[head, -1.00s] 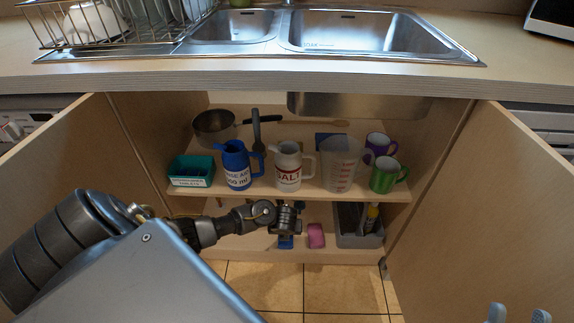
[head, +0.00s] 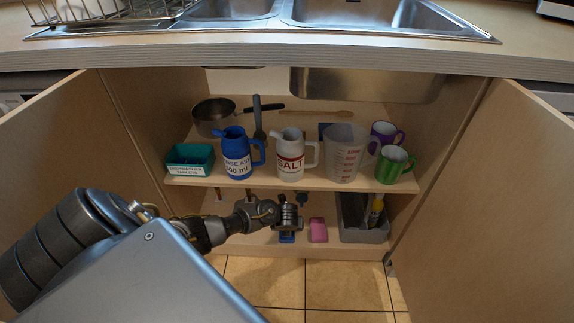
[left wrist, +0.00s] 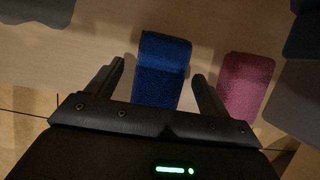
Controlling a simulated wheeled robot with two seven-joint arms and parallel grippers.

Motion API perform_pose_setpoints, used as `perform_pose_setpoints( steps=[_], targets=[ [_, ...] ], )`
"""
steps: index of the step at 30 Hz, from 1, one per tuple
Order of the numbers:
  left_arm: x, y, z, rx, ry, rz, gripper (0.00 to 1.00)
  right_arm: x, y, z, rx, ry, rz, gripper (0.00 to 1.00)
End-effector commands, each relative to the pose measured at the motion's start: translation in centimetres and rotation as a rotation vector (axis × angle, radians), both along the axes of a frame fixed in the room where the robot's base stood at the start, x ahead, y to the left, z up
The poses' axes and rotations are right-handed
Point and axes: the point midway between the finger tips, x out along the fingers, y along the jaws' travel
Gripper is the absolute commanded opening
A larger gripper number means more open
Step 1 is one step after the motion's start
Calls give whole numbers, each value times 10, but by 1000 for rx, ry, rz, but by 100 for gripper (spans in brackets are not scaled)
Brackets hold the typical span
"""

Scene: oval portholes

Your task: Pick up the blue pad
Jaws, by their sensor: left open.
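The blue pad (left wrist: 162,70) lies on the lower shelf of the cupboard. In the head view only a small part of the blue pad (head: 287,239) shows below my left gripper (head: 287,224). In the left wrist view my left gripper (left wrist: 158,74) is open and empty, with one finger on each side of the pad. Gaps show between the pad and both fingers. I cannot tell how far the fingertips are above the shelf. My right gripper is not in view.
A pink pad (head: 318,231) lies just right of the blue one, close to the right finger. A grey caddy (head: 365,234) stands further right. The upper shelf (head: 260,182) holds jugs and mugs above my arm. Open doors (head: 500,180) flank the cupboard.

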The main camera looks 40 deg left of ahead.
Motion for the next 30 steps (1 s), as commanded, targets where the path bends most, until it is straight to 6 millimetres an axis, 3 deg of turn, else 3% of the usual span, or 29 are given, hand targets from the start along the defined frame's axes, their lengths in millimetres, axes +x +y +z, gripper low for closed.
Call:
perform_pose_setpoints(
  steps=[2,30],
  targets=[
    [2,1,-7,1,1,0,80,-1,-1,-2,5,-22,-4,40],
    [3,2,-11,1,-1,0,80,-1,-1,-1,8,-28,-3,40]
  ],
)
